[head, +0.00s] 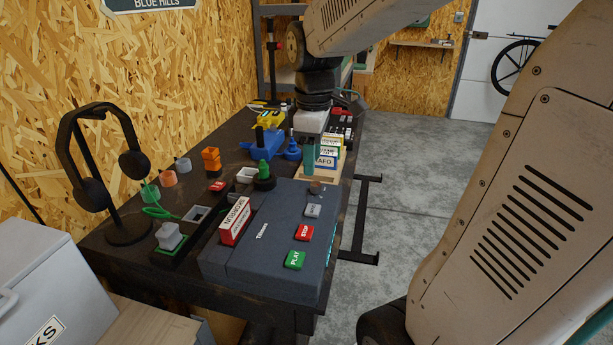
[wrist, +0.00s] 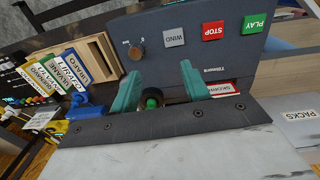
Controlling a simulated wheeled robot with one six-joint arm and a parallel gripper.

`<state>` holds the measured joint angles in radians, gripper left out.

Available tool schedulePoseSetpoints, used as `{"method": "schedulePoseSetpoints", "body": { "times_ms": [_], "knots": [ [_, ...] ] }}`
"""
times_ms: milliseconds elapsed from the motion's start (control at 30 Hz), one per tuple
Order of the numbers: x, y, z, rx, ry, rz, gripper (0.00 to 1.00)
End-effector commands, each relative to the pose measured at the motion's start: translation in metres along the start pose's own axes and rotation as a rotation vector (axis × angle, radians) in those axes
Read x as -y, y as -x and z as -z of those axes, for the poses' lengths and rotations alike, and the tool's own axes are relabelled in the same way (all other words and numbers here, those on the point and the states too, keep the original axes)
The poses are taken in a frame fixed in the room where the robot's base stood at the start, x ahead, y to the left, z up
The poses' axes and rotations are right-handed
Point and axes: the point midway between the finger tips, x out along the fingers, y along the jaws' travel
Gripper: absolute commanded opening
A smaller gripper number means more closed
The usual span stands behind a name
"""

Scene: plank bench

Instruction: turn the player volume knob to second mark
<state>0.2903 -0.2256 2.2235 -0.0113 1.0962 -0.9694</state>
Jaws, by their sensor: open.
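The player (head: 265,262) is a dark blue-grey box on the bench with green PLAY, red STOP and grey WIND buttons. Its volume knob (head: 316,187) is a small brown disc at the far right corner. In the wrist view the knob (wrist: 136,53) sits on the top panel beside the WIND button, with small markings near it that I cannot read. My gripper (wrist: 161,77) is open, its two teal fingers apart and nothing held. The knob is just beyond the left fingertip, not between the fingers. In the head view my gripper (head: 307,157) hangs near the player's far end.
A green-topped piece (head: 264,170) on a round black base stands beside the player; it shows between my fingers in the wrist view. A red-and-white box (head: 235,221) stands at the player's left. Labelled cards (head: 326,160) in a wooden holder stand beyond it. Headphones (head: 104,170) hang at left.

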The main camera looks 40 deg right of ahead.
Motion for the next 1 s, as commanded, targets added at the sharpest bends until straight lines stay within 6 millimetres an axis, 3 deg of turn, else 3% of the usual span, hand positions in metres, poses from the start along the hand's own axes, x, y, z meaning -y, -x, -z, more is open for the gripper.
{"method": "schedulePoseSetpoints", "body": {
  "times_ms": [100,233,700,1000],
  "knots": [
    [-0.032,-0.012,0.002,0.01,0.1,0.011,0.46],
    [-0.048,-0.019,0.002,0.012,0.161,0.013,0.46],
    [-0.048,-0.084,0.002,0.013,0.176,0.015,0.46],
    [-0.048,-0.096,0.002,0.012,0.176,0.013,0.46]
  ]
}}
